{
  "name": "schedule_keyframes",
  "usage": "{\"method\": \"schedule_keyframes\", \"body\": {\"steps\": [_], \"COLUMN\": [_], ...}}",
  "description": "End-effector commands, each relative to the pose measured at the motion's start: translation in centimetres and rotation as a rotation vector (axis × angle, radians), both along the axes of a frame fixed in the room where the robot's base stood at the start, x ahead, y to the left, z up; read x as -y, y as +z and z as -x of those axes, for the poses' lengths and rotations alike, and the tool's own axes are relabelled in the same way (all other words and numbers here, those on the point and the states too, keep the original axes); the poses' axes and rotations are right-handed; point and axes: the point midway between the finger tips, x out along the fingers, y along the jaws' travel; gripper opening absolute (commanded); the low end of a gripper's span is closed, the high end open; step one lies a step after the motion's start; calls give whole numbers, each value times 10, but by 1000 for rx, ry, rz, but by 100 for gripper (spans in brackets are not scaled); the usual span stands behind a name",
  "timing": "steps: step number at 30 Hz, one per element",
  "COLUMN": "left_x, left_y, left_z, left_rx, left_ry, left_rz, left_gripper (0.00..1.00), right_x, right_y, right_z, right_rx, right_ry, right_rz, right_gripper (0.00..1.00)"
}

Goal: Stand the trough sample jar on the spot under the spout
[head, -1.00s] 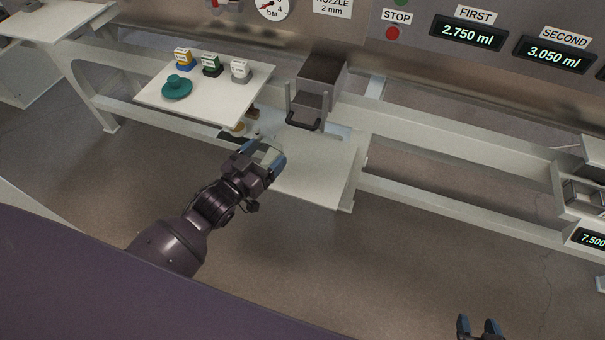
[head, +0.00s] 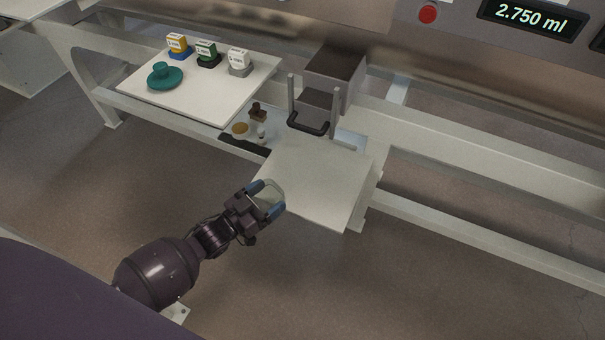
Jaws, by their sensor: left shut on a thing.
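My left gripper (head: 266,200) is shut on a clear, glass-like jar (head: 269,191), which looks like the sample jar. Its pale curved rim shows between the blue fingertips, and the rest is partly hidden by the fingers. The gripper is at the near left edge of the low white shelf (head: 318,180), and I cannot tell its height above it. Neither the spout nor the spot under it can be made out. My right gripper is not in view.
A grey metal box with a black handle (head: 308,125) stands behind the shelf. Small bottles (head: 257,113) stand left of it. A white board (head: 215,100) holds a teal dish (head: 164,76) and several labelled blocks (head: 207,54). The low shelf is bare.

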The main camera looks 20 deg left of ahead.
Motion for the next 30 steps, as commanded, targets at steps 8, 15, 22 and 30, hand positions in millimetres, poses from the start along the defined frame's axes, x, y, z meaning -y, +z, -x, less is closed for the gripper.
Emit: {"method": "schedule_keyframes", "body": {"steps": [8, 15, 22, 30], "left_x": [24, 31, 44, 47], "left_y": [-4, -2, -4, -3], "left_z": [-50, -67, -94, -102], "left_rx": [-4, -3, -4, -2], "left_ry": [-1, 0, 0, 1], "left_rz": [0, -1, 0, 0], "left_gripper": [48, 48, 48, 48], "right_x": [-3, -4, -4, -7], "right_y": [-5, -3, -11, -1], "right_z": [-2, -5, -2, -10], "right_rx": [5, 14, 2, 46], "right_ry": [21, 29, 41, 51], "right_rz": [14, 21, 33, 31], "right_gripper": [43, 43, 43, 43]}}
